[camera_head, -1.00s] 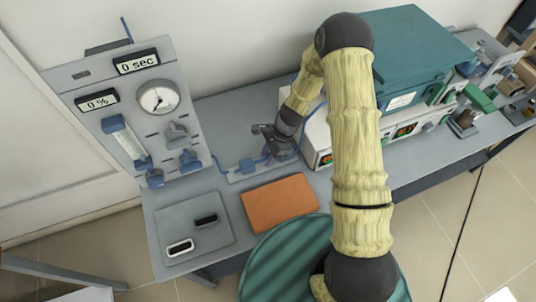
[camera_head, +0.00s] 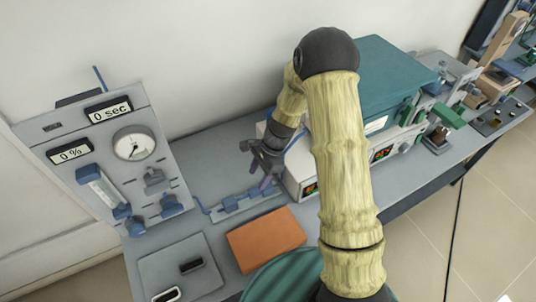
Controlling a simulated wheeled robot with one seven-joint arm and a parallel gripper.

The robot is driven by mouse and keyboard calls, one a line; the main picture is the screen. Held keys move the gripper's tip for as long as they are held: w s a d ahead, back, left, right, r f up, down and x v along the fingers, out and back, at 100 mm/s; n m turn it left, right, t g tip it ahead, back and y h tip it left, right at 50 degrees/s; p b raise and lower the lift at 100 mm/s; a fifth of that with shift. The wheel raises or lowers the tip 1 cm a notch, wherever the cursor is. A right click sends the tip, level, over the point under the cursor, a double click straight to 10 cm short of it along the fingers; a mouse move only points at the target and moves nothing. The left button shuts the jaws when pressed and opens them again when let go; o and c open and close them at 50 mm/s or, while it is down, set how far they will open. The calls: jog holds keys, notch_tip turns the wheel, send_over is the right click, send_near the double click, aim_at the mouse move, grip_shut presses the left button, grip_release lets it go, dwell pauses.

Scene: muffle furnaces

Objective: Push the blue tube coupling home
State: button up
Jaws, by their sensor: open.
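The blue tube coupling shows as small blue blocks in a row on a narrow grey plate (camera_head: 240,211) on the bench. One blue block (camera_head: 230,203) is at the left and another blue block (camera_head: 253,193) is just right of it. They look close together, but I cannot tell whether they fully meet. My gripper (camera_head: 264,179) is open, with its fingers pointing down above the right end of the row. It appears empty and apart from the blocks. A thin blue tube runs from the row's left end towards the gauge panel.
The gauge panel (camera_head: 104,170) with dial and displays stands at the left. An orange slab (camera_head: 265,239) lies in front of the plate. A teal-topped furnace (camera_head: 385,75) stands right, partly behind my arm.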

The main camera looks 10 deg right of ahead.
jog(key=v, duration=0.9)
jog(key=shift+r, duration=0.1)
jog(key=s+d+r+n+t+h, duration=0.2)
jog(key=s+d+r+n, duration=0.2)
jog(key=s+n, duration=0.3)
jog(key=s+d+r+n+t+h, duration=0.2)
jog(key=s+d+r+n, duration=0.2)
jog(key=s+r+n, duration=0.1)
jog(key=s+n, duration=0.1)
jog(key=s, duration=0.1)
jog(key=shift+s+n, duration=0.4)
jog(key=shift+w+d, duration=0.1)
jog(key=shift+d, duration=0.05)
